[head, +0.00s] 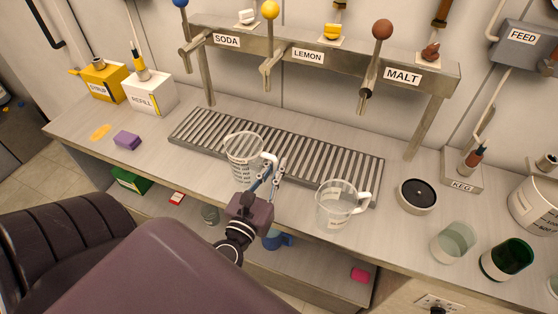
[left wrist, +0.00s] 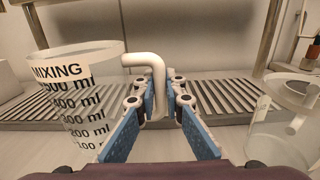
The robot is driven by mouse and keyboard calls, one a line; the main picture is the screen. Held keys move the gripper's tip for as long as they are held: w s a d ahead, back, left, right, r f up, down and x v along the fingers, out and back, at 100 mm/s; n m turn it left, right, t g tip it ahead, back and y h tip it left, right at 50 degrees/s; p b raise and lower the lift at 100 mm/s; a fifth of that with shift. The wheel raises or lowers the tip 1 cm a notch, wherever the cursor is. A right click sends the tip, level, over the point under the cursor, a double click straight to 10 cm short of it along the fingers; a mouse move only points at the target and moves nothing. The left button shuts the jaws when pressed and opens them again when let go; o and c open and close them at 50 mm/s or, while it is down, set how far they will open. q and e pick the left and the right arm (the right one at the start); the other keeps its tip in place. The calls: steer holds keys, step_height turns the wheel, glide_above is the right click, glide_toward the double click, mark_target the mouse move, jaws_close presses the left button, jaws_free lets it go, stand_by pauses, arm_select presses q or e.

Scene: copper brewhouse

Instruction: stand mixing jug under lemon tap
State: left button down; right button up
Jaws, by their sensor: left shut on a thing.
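The clear mixing jug (head: 240,162) has black volume marks; in the left wrist view it reads MIXING (left wrist: 75,100) and stands upright at the left. My left gripper (head: 271,172) is shut on its handle, which rises between the blue fingers (left wrist: 160,112) in the left wrist view. The lemon tap (head: 268,65), with a yellow knob and a LEMON sign, is on the steel rail behind the jug, between the soda tap (head: 190,55) and the malt tap (head: 370,75). The jug overlaps the front edge of the slatted drip tray (head: 325,165); whether it touches the counter I cannot tell.
A second clear jug (head: 338,207) stands close to the right of my gripper. A purple block (head: 127,140) and a refill box (head: 150,95) are at the left.

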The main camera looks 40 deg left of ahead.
arm_select(q)
steer(key=shift+a, duration=0.1)
steer(key=shift+w+r+p, duration=0.2)
steer(key=shift+w+p, duration=0.15)
steer(key=shift+w, duration=0.3)
steer(key=p+x, duration=0.1)
steer(key=x, duration=0.7)
steer(key=shift+w+f+p, duration=0.1)
steer(key=shift+w+p, duration=0.15)
steer(key=shift+p, duration=0.15)
steer(key=shift+x, duration=2)
steer(key=shift+w, duration=0.1)
arm_select(e)
step_height(320, 180, up, 3)
steer(key=shift+f, duration=0.15)
steer(key=shift+d, duration=0.25)
